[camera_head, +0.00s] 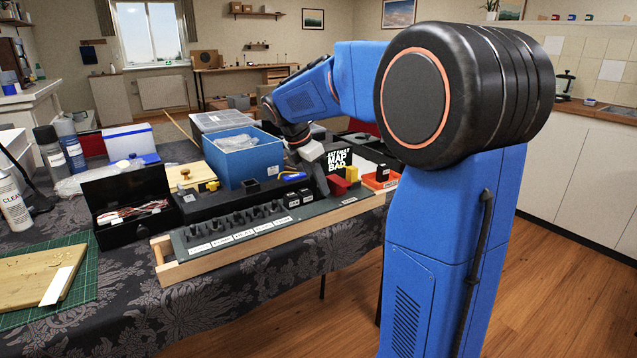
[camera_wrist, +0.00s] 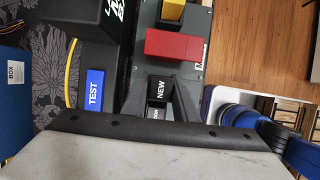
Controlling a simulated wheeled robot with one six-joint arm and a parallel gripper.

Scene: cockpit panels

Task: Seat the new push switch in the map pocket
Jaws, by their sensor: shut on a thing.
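My gripper (camera_head: 317,184) reaches down over the right part of the long grey switch panel (camera_head: 215,237). In the wrist view its two dark fingers (camera_wrist: 160,98) are shut on the black push switch marked NEW (camera_wrist: 159,86). The switch is between the fingers, low over the panel, beside a red block (camera_wrist: 173,45). A white label starting with M (camera_wrist: 199,53) is on the panel near the red block. The map pocket itself is hidden, and I cannot tell whether the switch touches the panel or sits in a pocket.
A yellow block (camera_wrist: 171,10) stands beyond the red one. A blue TEST block (camera_wrist: 94,90) lies left of the fingers. A black box with white lettering (camera_head: 346,157) and a blue bin (camera_head: 243,158) stand behind the panel. An orange-red tray (camera_head: 381,182) is at the right end.

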